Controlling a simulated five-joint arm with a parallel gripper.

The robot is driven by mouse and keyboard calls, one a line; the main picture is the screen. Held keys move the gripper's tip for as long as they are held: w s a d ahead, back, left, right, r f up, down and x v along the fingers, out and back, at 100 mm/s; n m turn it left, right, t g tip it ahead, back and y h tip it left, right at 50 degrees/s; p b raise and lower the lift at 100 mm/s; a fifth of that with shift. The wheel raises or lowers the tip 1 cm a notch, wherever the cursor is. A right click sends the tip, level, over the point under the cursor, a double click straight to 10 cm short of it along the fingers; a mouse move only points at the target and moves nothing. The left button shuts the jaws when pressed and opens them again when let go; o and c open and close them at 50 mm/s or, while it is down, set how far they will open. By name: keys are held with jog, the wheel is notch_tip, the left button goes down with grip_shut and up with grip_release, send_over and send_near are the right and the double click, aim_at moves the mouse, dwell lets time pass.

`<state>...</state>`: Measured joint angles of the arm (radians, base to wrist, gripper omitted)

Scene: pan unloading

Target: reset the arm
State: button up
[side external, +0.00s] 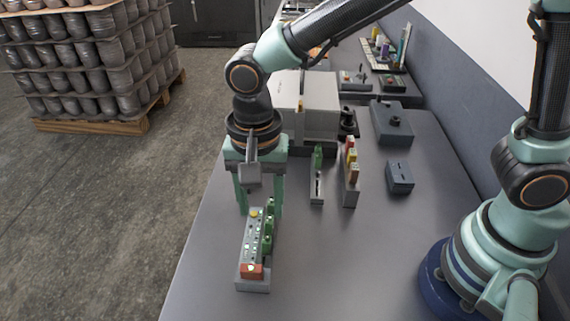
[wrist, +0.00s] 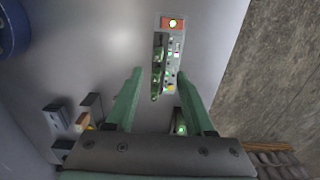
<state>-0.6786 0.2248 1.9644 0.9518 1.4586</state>
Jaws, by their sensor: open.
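My gripper (side external: 259,195) points down over the grey table (side external: 350,265), with its two teal fingers spread apart. It also shows in the wrist view (wrist: 163,98), where nothing is held between the fingertips. Below and in front of it stands a narrow grey panel (side external: 252,286) with a red end block, green terminal blocks and small lit lamps. The panel also appears in the wrist view (wrist: 171,23), running from the top edge toward the space between the fingers. In the side view the fingers overlap the panel's far end; I cannot tell whether they touch it.
Behind the gripper are a narrow rail with a green block (side external: 317,190), a rail with red and yellow blocks (side external: 350,190), a small dark box (side external: 400,177), a grey box with a knob (side external: 391,124) and a white machine (side external: 304,105).

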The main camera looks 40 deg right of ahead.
jog(key=shift+r, duration=0.95)
jog(key=shift+d, duration=0.1)
jog(key=d+r+n+t, duration=0.2)
jog(key=d+r+n, duration=0.2)
jog(key=d, duration=0.8)
jog(key=s+d+r+n+t, duration=0.1)
jog(key=d+r+n+t, duration=0.2)
jog(key=d, duration=0.8)
notch_tip(320, 180, up, 2)
jog(key=shift+d+n+t, duration=0.3)
jog(key=shift+d+n, duration=0.1)
jog(key=shift+n, duration=0.6)
jog(key=shift+s, duration=0.1)
